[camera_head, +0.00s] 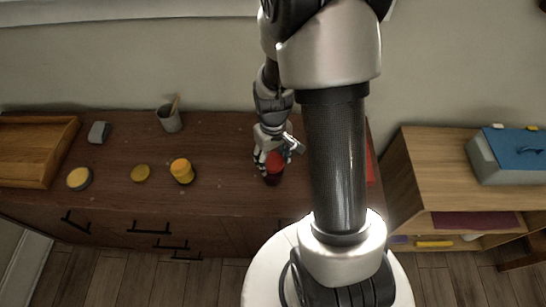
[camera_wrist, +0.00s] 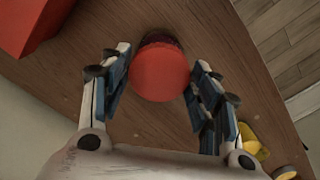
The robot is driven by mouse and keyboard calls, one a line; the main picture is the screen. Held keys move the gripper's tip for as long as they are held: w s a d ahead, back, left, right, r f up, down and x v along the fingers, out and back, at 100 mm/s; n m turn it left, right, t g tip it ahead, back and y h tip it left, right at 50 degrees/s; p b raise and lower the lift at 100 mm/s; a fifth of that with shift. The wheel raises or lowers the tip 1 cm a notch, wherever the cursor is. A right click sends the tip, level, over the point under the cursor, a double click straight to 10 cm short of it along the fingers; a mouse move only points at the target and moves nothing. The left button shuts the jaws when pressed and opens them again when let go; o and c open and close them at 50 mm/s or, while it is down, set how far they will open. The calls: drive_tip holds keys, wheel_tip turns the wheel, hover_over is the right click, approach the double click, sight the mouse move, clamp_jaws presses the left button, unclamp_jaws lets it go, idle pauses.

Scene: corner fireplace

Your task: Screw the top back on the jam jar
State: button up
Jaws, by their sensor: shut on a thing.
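The jam jar (camera_head: 272,180) stands on the dark wooden cabinet top, its contents dark red. Its red top (camera_head: 275,160) is over the jar's mouth. In the wrist view the red top (camera_wrist: 159,75) is between my fingers, with a dark sliver of the jar (camera_wrist: 160,40) beyond its edge. My gripper (camera_head: 272,162) points down and is shut on the red top. I cannot tell whether the top is seated on the thread, as the rim is hidden.
A red box (camera_wrist: 35,22) lies nearby. The cabinet's front edge is close to the jar.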

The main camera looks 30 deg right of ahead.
drive_tip(key=shift+f+b, duration=0.6)
drive_tip(key=shift+f, duration=0.25)
idle(1.0)
drive_tip(key=m, duration=0.3)
idle(0.4)
drive_tip(key=shift+m, duration=1.5)
drive_tip(key=shift+m, duration=1.5)
